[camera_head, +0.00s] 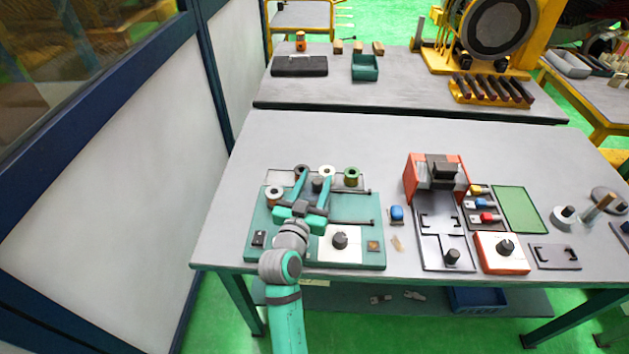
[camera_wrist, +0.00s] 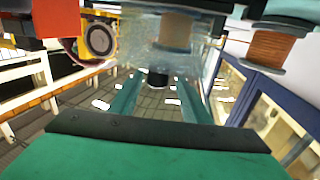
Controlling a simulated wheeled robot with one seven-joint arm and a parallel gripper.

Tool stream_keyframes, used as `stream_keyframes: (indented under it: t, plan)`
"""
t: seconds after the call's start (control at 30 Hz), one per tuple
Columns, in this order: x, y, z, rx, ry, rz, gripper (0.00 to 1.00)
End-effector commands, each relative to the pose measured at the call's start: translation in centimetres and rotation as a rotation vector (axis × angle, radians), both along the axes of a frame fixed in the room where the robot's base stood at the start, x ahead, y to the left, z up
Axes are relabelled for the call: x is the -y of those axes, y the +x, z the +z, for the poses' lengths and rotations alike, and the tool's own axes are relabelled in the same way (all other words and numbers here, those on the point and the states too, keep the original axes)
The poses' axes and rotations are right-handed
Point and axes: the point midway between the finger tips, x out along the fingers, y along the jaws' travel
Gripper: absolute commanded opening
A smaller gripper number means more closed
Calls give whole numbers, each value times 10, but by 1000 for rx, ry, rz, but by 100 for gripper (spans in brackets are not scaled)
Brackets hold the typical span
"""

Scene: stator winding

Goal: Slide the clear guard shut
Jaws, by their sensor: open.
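The clear guard (camera_head: 283,178) is a see-through panel at the back of the teal winding station (camera_head: 262,218), hard to make out in the head view. In the wrist view the clear guard (camera_wrist: 165,58) spans the upper middle, with a copper spool showing through it. My gripper (camera_head: 318,178) is over the station's back part, its fingers apart. A dark knob (camera_head: 317,185) shows between the fingers, and also in the wrist view (camera_wrist: 158,78). I cannot tell whether either finger touches it. My gripper (camera_wrist: 158,88) hides part of the station's middle.
Several spools, one of them green (camera_head: 351,176), stand along the station's back and left. A black rod (camera_head: 352,222) lies to the right. A white panel with a black knob (camera_head: 340,240) is in front. An orange fixture (camera_head: 415,180) stands farther right. The table's back left is clear.

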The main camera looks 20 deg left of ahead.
Motion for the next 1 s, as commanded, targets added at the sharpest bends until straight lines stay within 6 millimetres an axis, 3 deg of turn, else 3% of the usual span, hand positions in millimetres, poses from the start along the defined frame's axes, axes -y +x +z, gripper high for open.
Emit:
stream_keyframes:
  t: [0.5, 0.7, 1.0]
  plan:
    - [0, -88, -1, -2, 0, 9, 43]
    - [1, -102, -1, -1, -1, 9, 43]
    - [1, -103, 0, -1, 0, 9, 43]
